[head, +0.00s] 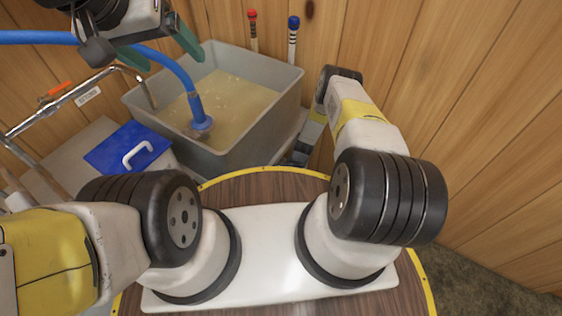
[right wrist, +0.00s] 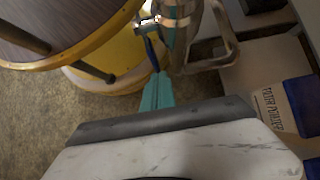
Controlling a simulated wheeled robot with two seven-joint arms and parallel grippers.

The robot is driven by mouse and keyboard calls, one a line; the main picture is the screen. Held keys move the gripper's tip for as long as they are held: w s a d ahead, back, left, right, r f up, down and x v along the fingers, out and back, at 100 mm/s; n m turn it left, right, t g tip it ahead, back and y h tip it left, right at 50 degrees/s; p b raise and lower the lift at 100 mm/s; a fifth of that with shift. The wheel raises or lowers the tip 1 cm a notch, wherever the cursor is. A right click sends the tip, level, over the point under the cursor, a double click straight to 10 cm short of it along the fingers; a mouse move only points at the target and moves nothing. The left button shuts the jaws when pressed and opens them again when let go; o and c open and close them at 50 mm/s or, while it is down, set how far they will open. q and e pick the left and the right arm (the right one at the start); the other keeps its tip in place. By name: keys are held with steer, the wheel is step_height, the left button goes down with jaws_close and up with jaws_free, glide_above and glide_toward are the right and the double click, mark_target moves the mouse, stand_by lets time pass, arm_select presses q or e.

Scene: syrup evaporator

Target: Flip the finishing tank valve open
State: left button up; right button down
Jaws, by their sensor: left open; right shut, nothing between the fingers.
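A small valve with an orange lever (head: 57,90) sits on a metal pipe (head: 50,114) at the left of the head view. A white tag (head: 88,97) is beside it; its writing is too small to read, so I cannot tell for certain that this is the finishing tank valve. My left gripper (head: 161,49) is open and empty, above the grey tank's left back part and right of the valve, apart from it. My right gripper (right wrist: 157,92) is shut and empty in the right wrist view, close to a shiny metal vessel (right wrist: 176,42); I cannot tell whether they touch.
A grey tank (head: 232,158) holds cloudy yellowish liquid. A blue hose (head: 180,73) reaches into it, passing by my left gripper. A blue lid (head: 126,147) with a white handle is left of it. Red-topped (head: 253,30) and blue-topped (head: 292,40) rods stand behind. Wooden walls are close.

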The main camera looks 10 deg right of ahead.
steer(key=shift+s+a+f, duration=0.25)
steer(key=shift+s, duration=0.1)
stand_by(0.5)
steer(key=v, duration=0.8)
steer(key=shift+s, duration=0.1)
stand_by(0.3)
